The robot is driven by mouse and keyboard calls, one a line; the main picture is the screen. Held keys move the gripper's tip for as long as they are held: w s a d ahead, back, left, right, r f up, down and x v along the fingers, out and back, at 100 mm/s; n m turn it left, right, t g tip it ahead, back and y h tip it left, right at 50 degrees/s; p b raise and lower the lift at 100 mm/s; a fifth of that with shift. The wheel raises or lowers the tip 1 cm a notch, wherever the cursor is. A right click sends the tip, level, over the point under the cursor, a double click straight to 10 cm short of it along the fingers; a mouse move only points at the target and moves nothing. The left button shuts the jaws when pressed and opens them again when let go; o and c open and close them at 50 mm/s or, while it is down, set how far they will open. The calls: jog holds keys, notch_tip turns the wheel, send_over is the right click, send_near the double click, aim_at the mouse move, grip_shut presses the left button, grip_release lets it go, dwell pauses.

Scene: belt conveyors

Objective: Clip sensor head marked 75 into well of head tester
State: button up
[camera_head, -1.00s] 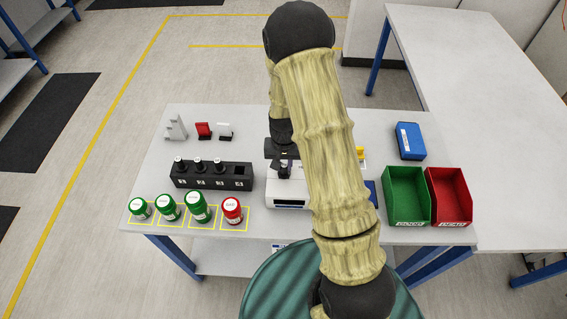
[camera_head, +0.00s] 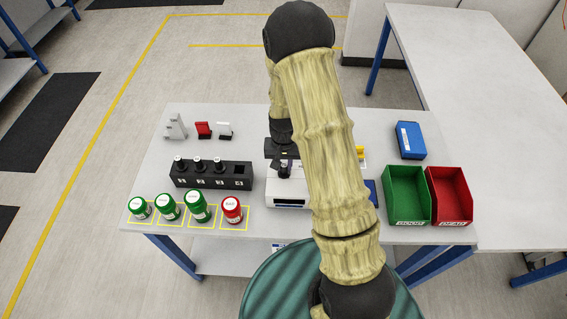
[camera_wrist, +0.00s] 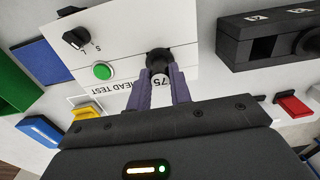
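The sensor head marked 75 (camera_wrist: 159,80) shows its white label between my gripper's purple fingers (camera_wrist: 160,92) in the wrist view. The fingers are close against both sides of it. The white head tester (camera_wrist: 122,45) lies below, with a green button, a black knob and printed lettering. The dark round well (camera_wrist: 159,61) is right at the head's far end; I cannot tell how deep the head sits in it. In the head view my gripper (camera_head: 284,157) is over the tester (camera_head: 288,190), and my arm hides the tester's right part.
A black rack (camera_head: 212,182) left of the tester holds several heads, with its right slot empty. Green and red capped jars (camera_head: 232,212) stand in front. Green (camera_head: 407,222) and red (camera_head: 452,222) bins and a blue box (camera_head: 410,141) are at right.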

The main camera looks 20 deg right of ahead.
jog(key=o, duration=0.5)
jog(key=shift+o, duration=0.2)
jog(key=shift+r, duration=0.15)
notch_tip(320, 180, up, 17)
jog(key=b, duration=0.3)
jog(key=shift+s, duration=0.15)
jog(key=shift+s, duration=0.1)
jog(key=s+f+n+t, duration=0.1)
jog(key=s+n+t, duration=0.1)
jog(key=s, duration=1.1)
jog(key=shift+s+f+n, duration=0.25)
jog(key=shift+s+n, duration=0.1)
jog(key=shift+n, duration=0.35)
